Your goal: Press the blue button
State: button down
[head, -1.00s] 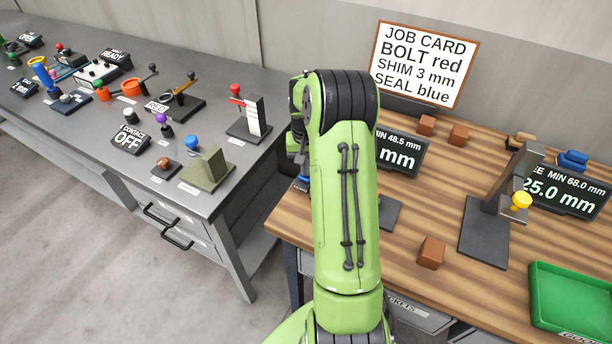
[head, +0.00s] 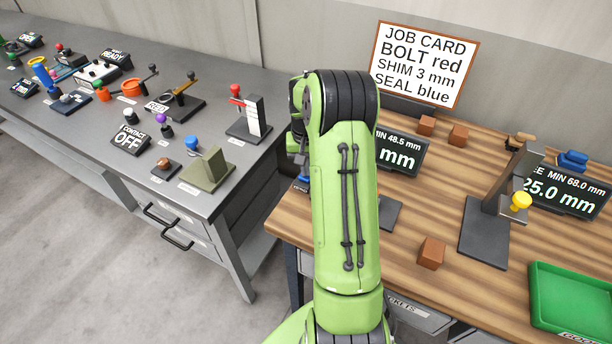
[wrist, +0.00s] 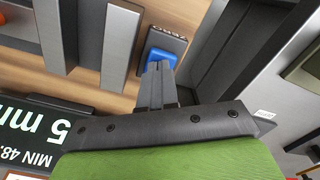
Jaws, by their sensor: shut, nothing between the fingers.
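A blue button (wrist: 161,58) sits on a dark plate marked ZERO, on the wooden bench, in the wrist view. My gripper (wrist: 158,70) is shut and empty. Its fingertips are right at the near edge of the blue button and overlap it in the picture. I cannot tell whether they touch it or hover just over it. In the head view my arm hides the gripper and most of that spot; only a small blue patch shows at the arm's left edge.
A display (head: 401,151) reading mm stands beside my arm. A grey metal stand (wrist: 120,45) is left of the button in the wrist view. The grey bench (head: 225,180) holds several controls, including a blue knob (head: 191,143). A green tray (head: 570,302) lies at right.

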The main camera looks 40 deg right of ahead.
jog(key=shift+f, duration=0.15)
dwell(0.4)
jog(key=shift+f+b, duration=0.3)
jog(key=shift+b, duration=0.05)
jog(key=shift+r, duration=0.1)
dwell(0.3)
notch_tip(320, 180, up, 7)
jog(key=p, duration=0.6)
jog(key=shift+r, duration=0.1)
